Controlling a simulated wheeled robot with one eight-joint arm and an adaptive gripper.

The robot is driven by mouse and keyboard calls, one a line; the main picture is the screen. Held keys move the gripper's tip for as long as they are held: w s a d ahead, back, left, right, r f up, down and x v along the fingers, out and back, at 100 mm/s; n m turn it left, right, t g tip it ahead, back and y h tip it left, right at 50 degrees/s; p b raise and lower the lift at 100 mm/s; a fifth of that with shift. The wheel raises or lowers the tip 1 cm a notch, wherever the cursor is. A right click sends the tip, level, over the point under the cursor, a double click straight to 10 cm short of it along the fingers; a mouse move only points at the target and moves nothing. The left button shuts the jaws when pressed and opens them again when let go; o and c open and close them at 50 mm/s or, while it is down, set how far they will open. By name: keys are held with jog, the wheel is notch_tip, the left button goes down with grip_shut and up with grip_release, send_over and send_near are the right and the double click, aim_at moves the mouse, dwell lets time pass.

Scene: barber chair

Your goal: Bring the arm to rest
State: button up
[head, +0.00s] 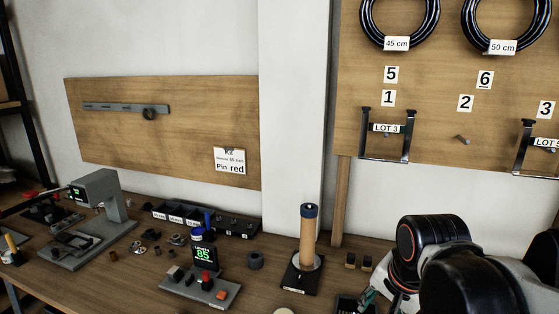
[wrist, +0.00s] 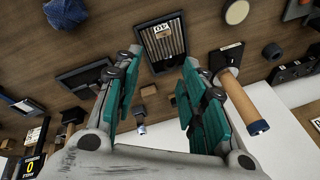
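My arm (head: 445,265) shows at the lower right of the head view, with black and white links bent over the bench. My gripper (wrist: 158,90) shows in the wrist view with its two teal-padded fingers spread well apart. Nothing is held between them; bench and small parts show through the gap. In the head view only a small teal part of the gripper shows, at the lower edge beside the arm; the rest is hidden or out of frame.
A wooden post with a blue cap (head: 307,235) stands on a black base left of my arm; it also shows close to the right finger in the wrist view (wrist: 243,104). A black tray with a striped insert (wrist: 163,42) lies beyond the fingertips. Pegboard hooks (head: 387,137) hang above.

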jog(key=s+r+n+t, duration=0.1)
jog(key=s+n+t, duration=0.2)
jog(key=s+n, duration=0.3)
jog(key=shift+s+n, duration=0.2)
jog(key=shift+n, duration=1.6)
